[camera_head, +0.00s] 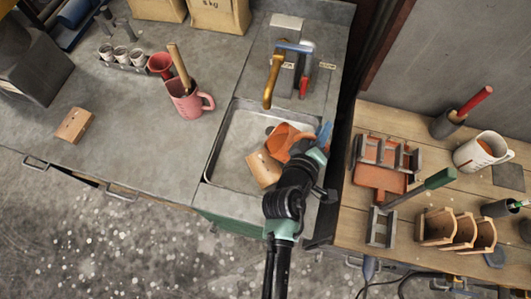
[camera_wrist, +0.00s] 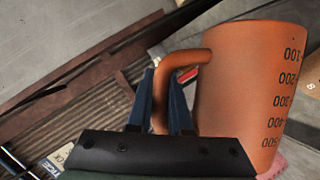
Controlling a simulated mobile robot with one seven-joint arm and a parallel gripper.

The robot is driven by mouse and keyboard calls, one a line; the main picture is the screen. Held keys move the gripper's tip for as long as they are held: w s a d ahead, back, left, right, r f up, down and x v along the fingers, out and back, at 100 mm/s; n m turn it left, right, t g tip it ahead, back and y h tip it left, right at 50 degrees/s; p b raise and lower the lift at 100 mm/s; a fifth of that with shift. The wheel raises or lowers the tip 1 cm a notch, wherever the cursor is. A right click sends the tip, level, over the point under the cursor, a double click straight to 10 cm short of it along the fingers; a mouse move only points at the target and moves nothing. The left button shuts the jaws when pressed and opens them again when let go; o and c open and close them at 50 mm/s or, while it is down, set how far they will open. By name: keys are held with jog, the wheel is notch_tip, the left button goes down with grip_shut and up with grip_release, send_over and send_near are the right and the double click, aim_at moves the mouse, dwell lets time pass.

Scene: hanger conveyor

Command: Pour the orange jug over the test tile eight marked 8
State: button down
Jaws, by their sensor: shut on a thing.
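My gripper (camera_head: 318,143) is over the right side of the sink. In the wrist view its blue fingers (camera_wrist: 168,105) are shut on the handle of the orange jug (camera_wrist: 240,85), which has a black number scale on its side. In the head view the jug (camera_head: 281,138) is held tilted above a tan block (camera_head: 262,168) in the sink and covers part of it. I see no stream of liquid, and the jug's inside is hidden.
The sink (camera_head: 222,148) has a brass tap (camera_head: 272,80) at its back. A pink jug (camera_head: 187,100) and another tan block (camera_head: 73,125) stand on the left counter. The wooden bench (camera_head: 345,225) at right holds moulds, a white jug (camera_head: 482,152) and tools.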

aim_at(293, 130)
jog(key=shift+w+a+r+n+h+b, duration=0.2)
jog(key=shift+a+r+n+h+b, duration=0.15)
jog(key=shift+b, duration=0.5)
dwell(0.5)
jog(key=shift+a+f+n+h+b, duration=0.25)
jog(key=shift+a+n+b, duration=0.1)
jog(key=shift+b, duration=0.3)
jog(key=shift+w+a+r, duration=0.1)
dwell(0.3)
jog(key=shift+w+a+n+h+b, duration=0.15)
jog(key=shift+a+n+h+b, duration=0.3)
jog(key=shift+b, duration=0.55)
jog(key=shift+w+a+f+n+h+b, duration=0.25)
jog(key=shift+a+f+n+b, duration=0.2)
jog(key=shift+a+n+b, duration=0.45)
dwell(1.4)
jog(key=shift+f+b, duration=0.15)
jog(key=shift+b, duration=0.4)
jog(key=shift+a, duration=0.15)
jog(key=shift+w+a, duration=0.1)
jog(key=shift+a, duration=0.05)
jog(key=shift+w+a+n+h+b, duration=0.15)
jog(key=shift+a+n+h+b, duration=0.25)
jog(key=shift+a+n+b, duration=0.2)
